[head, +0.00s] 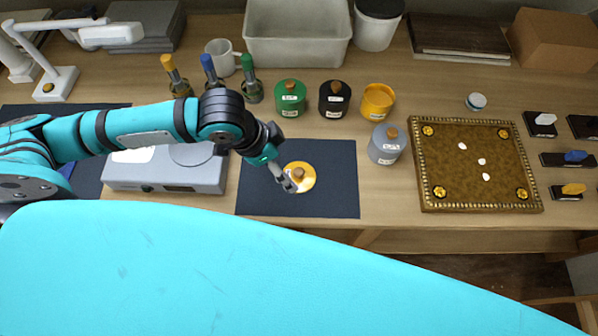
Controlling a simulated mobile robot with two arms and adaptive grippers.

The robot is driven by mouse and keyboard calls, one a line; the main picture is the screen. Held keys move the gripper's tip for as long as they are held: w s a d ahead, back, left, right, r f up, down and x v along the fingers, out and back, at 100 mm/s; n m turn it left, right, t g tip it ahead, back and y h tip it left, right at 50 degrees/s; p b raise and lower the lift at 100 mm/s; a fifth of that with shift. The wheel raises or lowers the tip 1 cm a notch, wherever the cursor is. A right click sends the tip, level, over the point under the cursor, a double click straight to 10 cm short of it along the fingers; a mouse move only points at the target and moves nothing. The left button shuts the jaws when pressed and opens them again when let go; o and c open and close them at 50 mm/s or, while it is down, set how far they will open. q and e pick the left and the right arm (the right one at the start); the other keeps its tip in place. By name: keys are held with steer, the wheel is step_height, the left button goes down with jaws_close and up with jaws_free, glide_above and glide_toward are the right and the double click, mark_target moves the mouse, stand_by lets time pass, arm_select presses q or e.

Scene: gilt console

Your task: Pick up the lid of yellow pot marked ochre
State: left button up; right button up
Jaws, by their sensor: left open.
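The yellow pot (377,102) stands at the back of the bench, open at the top, with a white label on its front. A yellow lid (304,184) with a brown wooden knob lies on the dark mat (335,203). My left gripper (288,180) is open at the left side of the lid, close to the knob. Its fingers hide part of the lid's left edge. I cannot tell whether they touch the lid. My right gripper is not in view.
Green (291,98), black (335,99) and grey (387,144) lidded pots stand near the yellow one. A studded gilt panel (418,180) lies to the right. A grey device (165,178) is under my left arm. The mat right of the lid is clear.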

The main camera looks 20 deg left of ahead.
mark_target(298, 172)
arm_select(q)
steer(key=x, duration=0.5)
steer(key=shift+w+d+f, duration=0.1)
steer(key=shift+f+p, duration=0.15)
steer(key=shift+p, duration=0.15)
steer(key=x, duration=0.2)
steer(key=p+x, duration=0.1)
steer(key=x, duration=0.1)
steer(key=shift+w+f, duration=0.2)
steer(key=shift+w, duration=0.25)
steer(key=shift+f, duration=0.3)
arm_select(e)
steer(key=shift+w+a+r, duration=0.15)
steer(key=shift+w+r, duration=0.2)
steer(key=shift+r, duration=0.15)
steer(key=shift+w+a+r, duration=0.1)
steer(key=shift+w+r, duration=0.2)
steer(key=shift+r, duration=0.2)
arm_select(q)
steer(key=shift+c, duration=0.3)
steer(key=shift+c, duration=1.1)
steer(key=c, duration=1.3)
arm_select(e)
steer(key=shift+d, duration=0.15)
